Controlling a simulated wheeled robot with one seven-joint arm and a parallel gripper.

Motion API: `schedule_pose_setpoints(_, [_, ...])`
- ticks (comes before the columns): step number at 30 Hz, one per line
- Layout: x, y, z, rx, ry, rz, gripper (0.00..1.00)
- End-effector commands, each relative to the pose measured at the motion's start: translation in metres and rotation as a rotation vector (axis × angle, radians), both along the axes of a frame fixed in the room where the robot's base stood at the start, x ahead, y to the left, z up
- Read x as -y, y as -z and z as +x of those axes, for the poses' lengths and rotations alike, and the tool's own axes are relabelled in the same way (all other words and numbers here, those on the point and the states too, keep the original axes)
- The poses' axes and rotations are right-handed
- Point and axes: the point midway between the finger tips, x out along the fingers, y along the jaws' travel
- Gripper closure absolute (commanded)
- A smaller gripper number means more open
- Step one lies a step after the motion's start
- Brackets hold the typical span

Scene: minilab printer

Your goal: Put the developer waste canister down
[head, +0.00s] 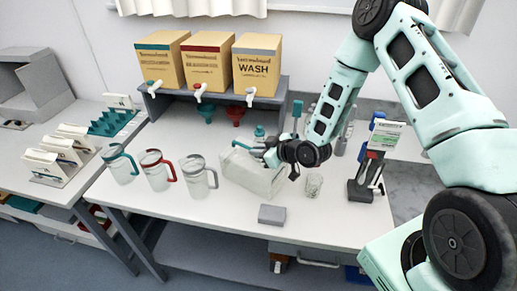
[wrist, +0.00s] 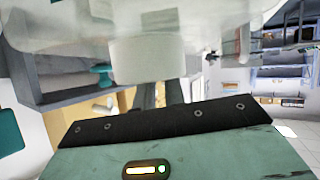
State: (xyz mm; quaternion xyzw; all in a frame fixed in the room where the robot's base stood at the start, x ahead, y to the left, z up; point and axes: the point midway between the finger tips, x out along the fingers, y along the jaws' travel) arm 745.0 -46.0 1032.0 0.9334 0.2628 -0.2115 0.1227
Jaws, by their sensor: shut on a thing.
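The developer waste canister appears to be the pale translucent container (head: 252,178) over the middle of the white table in the head view. It looks tilted, with teal parts near its top. My gripper (head: 272,158) is at its upper right and shut on it. In the wrist view the translucent canister (wrist: 210,25) fills the top, with a whitish round part (wrist: 148,58) hanging down in front of the jaws. The gripped spot is mostly hidden. I cannot tell whether the canister's lower edge touches the table.
Clear jugs with teal (head: 121,163), red (head: 157,170) and grey (head: 198,177) handles stand left. Behind, a shelf (head: 215,98) carries three tan boxes. The front left table is clear.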

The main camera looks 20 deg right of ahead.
Motion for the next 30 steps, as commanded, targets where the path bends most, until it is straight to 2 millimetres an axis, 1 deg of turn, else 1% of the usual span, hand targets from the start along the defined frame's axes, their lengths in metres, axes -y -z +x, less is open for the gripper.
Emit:
schedule_pose_setpoints(3, [0.000, -0.001, 0.000, 0.001, 0.001, 0.000, 1.00])
schedule_pose_setpoints(4, [0.000, 0.000, 0.000, 0.000, 0.000, 0.000, 0.83])
schedule_pose_setpoints(6, [0.000, 0.000, 0.000, 0.000, 0.000, 0.000, 0.67])
schedule_pose_setpoints(14, [0.000, 0.000, 0.000, 0.000, 0.001, 0.000, 0.67])
schedule_pose_setpoints(17, [0.003, -0.002, -0.003, 0.000, 0.001, 0.000, 0.67])
schedule_pose_setpoints(20, [0.009, -0.006, -0.012, 0.002, 0.003, 0.000, 0.67])
schedule_pose_setpoints(30, [0.039, -0.037, -0.066, 0.001, 0.005, -0.002, 0.67])
